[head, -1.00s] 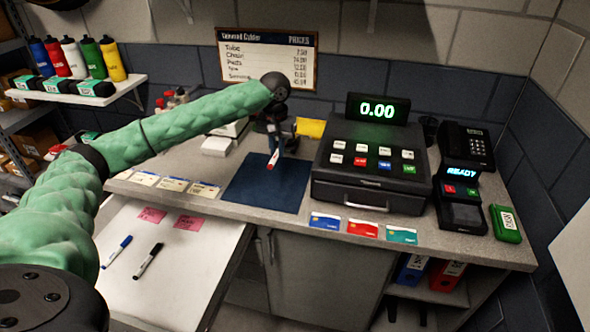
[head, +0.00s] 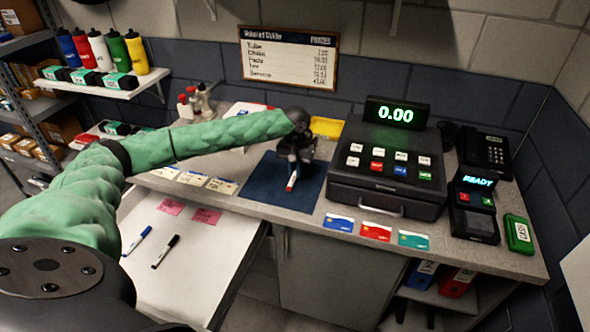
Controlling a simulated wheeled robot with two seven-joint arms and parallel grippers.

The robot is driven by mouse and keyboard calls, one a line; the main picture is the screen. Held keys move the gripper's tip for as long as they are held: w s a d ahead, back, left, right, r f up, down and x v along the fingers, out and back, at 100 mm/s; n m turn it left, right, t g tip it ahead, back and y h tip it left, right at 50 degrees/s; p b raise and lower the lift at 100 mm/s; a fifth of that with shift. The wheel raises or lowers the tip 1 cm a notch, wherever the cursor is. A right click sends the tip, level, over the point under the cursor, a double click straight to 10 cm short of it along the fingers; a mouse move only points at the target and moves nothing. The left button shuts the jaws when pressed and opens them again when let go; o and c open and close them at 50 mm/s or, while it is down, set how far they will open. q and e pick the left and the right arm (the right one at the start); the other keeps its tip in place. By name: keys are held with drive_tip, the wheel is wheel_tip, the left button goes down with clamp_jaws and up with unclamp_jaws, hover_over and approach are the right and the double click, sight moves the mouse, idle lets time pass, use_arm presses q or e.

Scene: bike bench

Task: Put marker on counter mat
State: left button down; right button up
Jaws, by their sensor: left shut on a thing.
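The blue counter mat (head: 270,190) lies flat on the grey counter, left of the cash register. A blue marker (head: 137,241) and a black marker (head: 166,251) lie on the white surface at the lower left. My right gripper is not in view.
The cash register (head: 383,193) stands right of the mat. Several cards, including a blue one (head: 338,223), lie along the front edge. Paper tags (head: 193,178) lie left of the mat. A card terminal (head: 473,208) and phone stand at the right.

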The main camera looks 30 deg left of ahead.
use_arm(q)
drive_tip(key=shift+f, duration=0.45)
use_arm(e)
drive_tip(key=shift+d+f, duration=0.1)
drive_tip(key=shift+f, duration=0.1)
use_arm(q)
drive_tip(key=shift+r, duration=0.1)
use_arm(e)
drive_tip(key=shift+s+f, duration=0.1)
use_arm(q)
drive_tip(key=c, duration=1.4)
unclamp_jaws()
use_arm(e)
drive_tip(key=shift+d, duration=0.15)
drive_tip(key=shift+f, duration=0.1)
